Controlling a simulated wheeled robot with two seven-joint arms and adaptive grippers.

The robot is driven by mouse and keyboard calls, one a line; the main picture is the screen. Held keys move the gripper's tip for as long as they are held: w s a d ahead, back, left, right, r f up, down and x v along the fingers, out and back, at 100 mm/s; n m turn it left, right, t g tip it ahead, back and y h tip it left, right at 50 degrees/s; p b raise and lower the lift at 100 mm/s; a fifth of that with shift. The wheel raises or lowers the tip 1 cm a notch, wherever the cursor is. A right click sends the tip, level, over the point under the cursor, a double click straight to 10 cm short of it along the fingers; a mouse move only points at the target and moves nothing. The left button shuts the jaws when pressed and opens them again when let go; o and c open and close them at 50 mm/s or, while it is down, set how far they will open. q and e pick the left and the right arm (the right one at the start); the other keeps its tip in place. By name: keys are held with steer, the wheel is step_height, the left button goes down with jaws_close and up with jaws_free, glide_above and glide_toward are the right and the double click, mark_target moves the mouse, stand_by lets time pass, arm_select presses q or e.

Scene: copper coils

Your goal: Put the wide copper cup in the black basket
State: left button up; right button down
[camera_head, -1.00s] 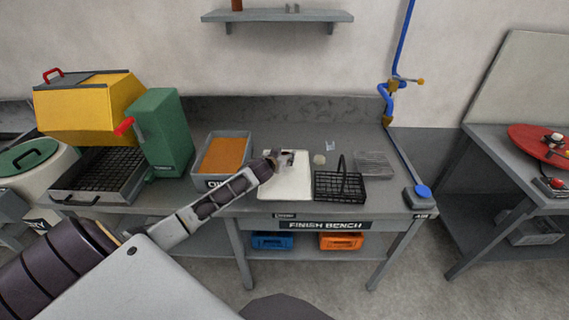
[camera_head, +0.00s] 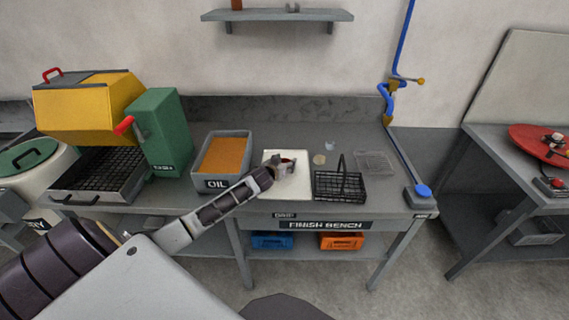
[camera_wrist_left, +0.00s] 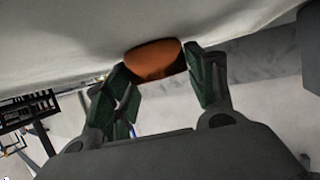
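The copper cup (camera_wrist_left: 155,60) shows orange-brown in the left wrist view, at the tips of my left gripper (camera_wrist_left: 160,72). One finger is on each side of it, and the cup nearly fills the gap. Whether both fingers press on it, I cannot tell. In the head view my left gripper (camera_head: 284,167) is low over the white mat, with a bit of the reddish cup (camera_head: 287,160) showing at it. Whether the cup rests on the mat is unclear. The black wire basket (camera_head: 340,186) stands just right of the mat, its handle upright. My right gripper is not in view.
The white mat (camera_head: 290,188) lies on the bench, left of the basket. An OIL tray (camera_head: 222,183) stands left of the mat. A small pale disc (camera_head: 319,160) lies behind the basket, and a wire tray (camera_head: 374,162) lies to its right. A blue-footed stand (camera_head: 421,196) is at the right end.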

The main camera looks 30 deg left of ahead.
arm_select(q)
steer(key=shift+o, duration=0.7)
steer(key=shift+r, duration=0.15)
steer(key=shift+s, duration=0.2)
steer(key=shift+s+d+r, duration=0.1)
steer(key=shift+s+r, duration=0.05)
steer(key=shift+s, duration=0.05)
steer(key=shift+s+r, duration=0.2)
steer(key=shift+s, duration=0.3)
steer(key=shift+v, duration=1.3)
steer(key=shift+s+d+r, duration=0.15)
steer(key=shift+s+r, duration=0.1)
steer(key=shift+s, duration=0.3)
steer(key=shift+s+r, duration=0.25)
steer(key=shift+s, duration=0.35)
steer(key=shift+v, duration=1)
steer(key=shift+s+d+r, duration=0.2)
steer(key=shift+s, duration=0.35)
steer(key=shift+s+d+r, duration=0.1)
steer(key=shift+s+r, duration=0.2)
steer(key=shift+s, duration=0.5)
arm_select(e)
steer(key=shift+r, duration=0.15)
